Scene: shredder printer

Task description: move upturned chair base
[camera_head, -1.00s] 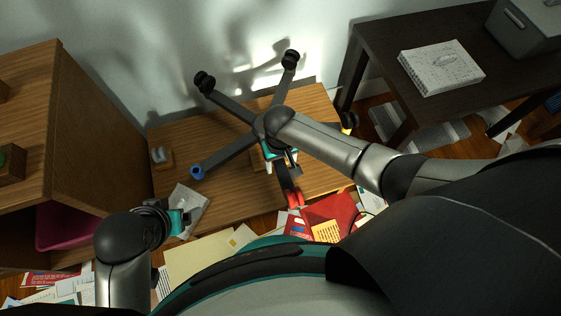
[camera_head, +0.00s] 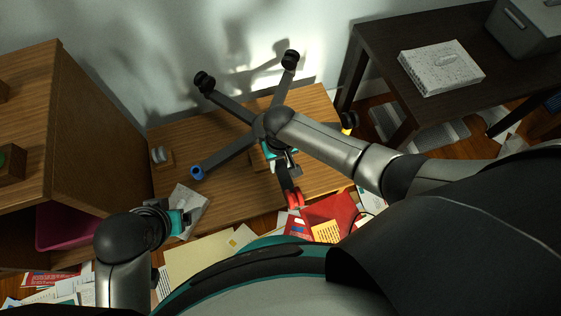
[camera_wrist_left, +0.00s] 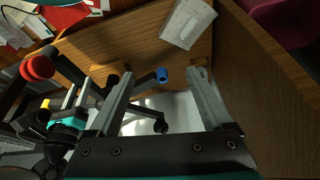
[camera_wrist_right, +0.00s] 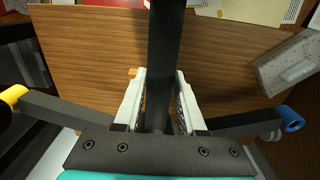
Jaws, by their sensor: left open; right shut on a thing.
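The upturned chair base (camera_head: 237,108) is a dark star of several legs over the low wooden surface. Its casters differ: two black at the back, one blue (camera_head: 197,172), one red (camera_head: 295,199) and one yellow (camera_head: 347,128). My right gripper (camera_head: 286,168) is shut on one leg of the base; in the right wrist view that leg (camera_wrist_right: 165,50) runs between the fingers (camera_wrist_right: 158,95). My arm hides part of the hub. My left gripper (camera_head: 186,220) is open and empty, left of the base; its fingers also show in the left wrist view (camera_wrist_left: 160,88), with the blue caster beyond them.
The wooden surface (camera_head: 225,205) has a small wooden block (camera_head: 161,158) and a grey-white pad (camera_head: 188,208) on it. A wooden cabinet (camera_head: 95,130) stands left, a dark table (camera_head: 390,45) right. Papers and a red folder (camera_head: 330,212) litter the floor in front.

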